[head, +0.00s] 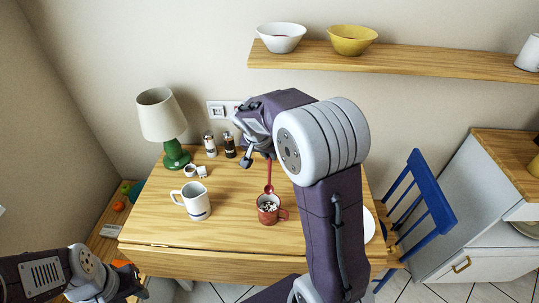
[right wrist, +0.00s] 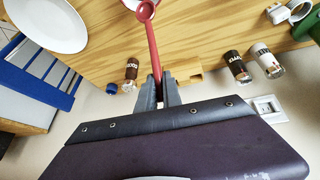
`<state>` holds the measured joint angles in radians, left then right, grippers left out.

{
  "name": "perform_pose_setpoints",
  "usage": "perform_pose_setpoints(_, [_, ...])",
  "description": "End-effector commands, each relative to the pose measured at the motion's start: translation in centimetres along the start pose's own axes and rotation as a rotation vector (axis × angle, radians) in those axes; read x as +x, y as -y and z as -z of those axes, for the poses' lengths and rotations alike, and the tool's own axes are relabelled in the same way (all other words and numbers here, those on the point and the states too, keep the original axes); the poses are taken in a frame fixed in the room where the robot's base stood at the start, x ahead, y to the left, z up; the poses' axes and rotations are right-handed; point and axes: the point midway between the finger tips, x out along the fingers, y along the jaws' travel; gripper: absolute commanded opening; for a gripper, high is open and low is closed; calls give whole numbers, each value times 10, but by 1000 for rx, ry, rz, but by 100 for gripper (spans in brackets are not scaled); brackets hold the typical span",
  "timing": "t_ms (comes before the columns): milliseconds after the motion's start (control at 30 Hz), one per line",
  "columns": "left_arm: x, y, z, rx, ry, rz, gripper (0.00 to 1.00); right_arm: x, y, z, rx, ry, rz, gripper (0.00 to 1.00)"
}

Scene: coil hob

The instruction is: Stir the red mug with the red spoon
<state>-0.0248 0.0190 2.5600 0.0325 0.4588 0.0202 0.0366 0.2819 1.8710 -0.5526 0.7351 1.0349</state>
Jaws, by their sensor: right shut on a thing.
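The red mug (head: 264,216) stands upright on the wooden table, with its handle to the right and pale and dark bits inside. My right gripper (head: 258,160) is shut on the red spoon (head: 268,175), above and behind the mug. The spoon hangs bowl down, its bowl just behind and above the mug's rim in the head view, apparently outside the mug.
A white pitcher (head: 195,203) stands left of the mug. A green lamp (head: 176,155), two shakers (head: 229,146) and small white items (head: 196,171) are behind it. A white plate (head: 369,225) lies at the right, partly hidden by my arm. A blue chair (head: 432,190) stands beyond the table.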

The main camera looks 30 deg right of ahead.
Motion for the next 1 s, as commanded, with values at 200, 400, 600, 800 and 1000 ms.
perform_pose_setpoints(200, [13, 0, -1, 0, 0, 0, 36, 26, 4, 0, -1, 0, 0, 0])
perform_pose_setpoints(400, [34, 1, -4, 0, 0, 0, 36, 41, 4, -21, -1, 1, 0, 0])
perform_pose_setpoints(600, [53, 1, -6, 0, 0, 0, 36, 54, 5, -38, -2, 0, 1, 0])
perform_pose_setpoints(800, [72, 1, -7, 0, 0, 0, 36, 67, 4, -55, -2, 0, 1, 0])
perform_pose_setpoints(1000, [90, 2, -9, 0, 0, 0, 36, 80, 5, -73, -2, -1, 1, 0])
